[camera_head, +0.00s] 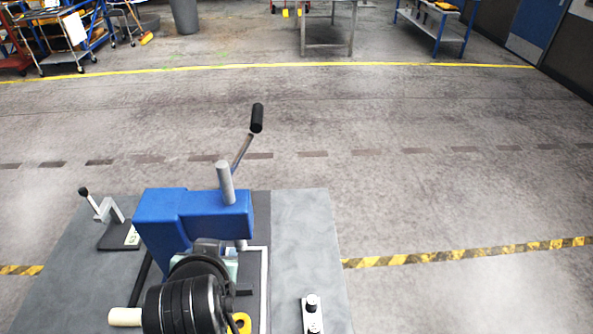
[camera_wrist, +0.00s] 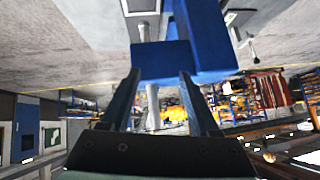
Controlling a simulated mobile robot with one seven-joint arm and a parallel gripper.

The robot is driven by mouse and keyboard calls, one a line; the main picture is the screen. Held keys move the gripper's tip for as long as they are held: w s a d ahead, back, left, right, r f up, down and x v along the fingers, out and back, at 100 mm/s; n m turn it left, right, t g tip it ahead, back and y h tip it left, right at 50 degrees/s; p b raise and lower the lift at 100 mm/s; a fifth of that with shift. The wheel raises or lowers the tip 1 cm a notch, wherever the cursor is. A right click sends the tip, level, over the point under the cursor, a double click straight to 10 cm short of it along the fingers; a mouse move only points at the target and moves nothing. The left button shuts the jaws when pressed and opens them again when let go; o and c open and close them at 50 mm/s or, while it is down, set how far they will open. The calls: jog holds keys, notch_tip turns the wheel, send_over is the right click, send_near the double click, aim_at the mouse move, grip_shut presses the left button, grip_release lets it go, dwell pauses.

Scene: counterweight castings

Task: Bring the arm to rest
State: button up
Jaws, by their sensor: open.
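My gripper (camera_wrist: 160,76) is open in the wrist view, its two dark fingers apart with nothing held between them. The blue press-like machine (camera_wrist: 205,40) fills the view just beyond the fingertips; I cannot tell how close it is. In the head view the same blue machine (camera_head: 190,212) stands on a grey table (camera_head: 300,225), with a grey post and a crank with a black grip (camera_head: 257,118). My black arm links are in front of its lower part and hide most of my gripper there.
A clamp with a black knob (camera_head: 100,208) stands left of the machine. A small metal plate with a black knob (camera_head: 312,305) lies at right. A yellow ring (camera_head: 239,323) and a cream handle (camera_head: 125,317) show near my arm. The table's right side is mostly bare.

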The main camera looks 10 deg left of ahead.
jog(key=w+d+r+m+t+b, duration=0.1)
jog(key=w+d+r+t+b, duration=0.3)
jog(key=r, duration=0.8)
jog(key=w+d+r+t+p, duration=0.1)
jog(key=w+d+r+t, duration=0.1)
jog(key=d+r+t, duration=0.65)
jog(key=s+d+r+t+h+b, duration=0.1)
jog(key=s+d+r+t, duration=0.1)
jog(key=r, duration=0.4)
jog(key=s+d+r+t+h, duration=0.1)
jog(key=s+d+r+t, duration=0.1)
jog(key=s+r, duration=0.3)
jog(key=s+d+r+t+h+b, duration=0.1)
jog(key=s+d+r+t, duration=0.1)
jog(key=r, duration=0.7)
jog(key=shift+s+d+r+m+t+h+b, duration=0.25)
jog(key=shift+s+d+m+t+h+b, duration=0.2)
jog(key=shift+s, duration=0.2)
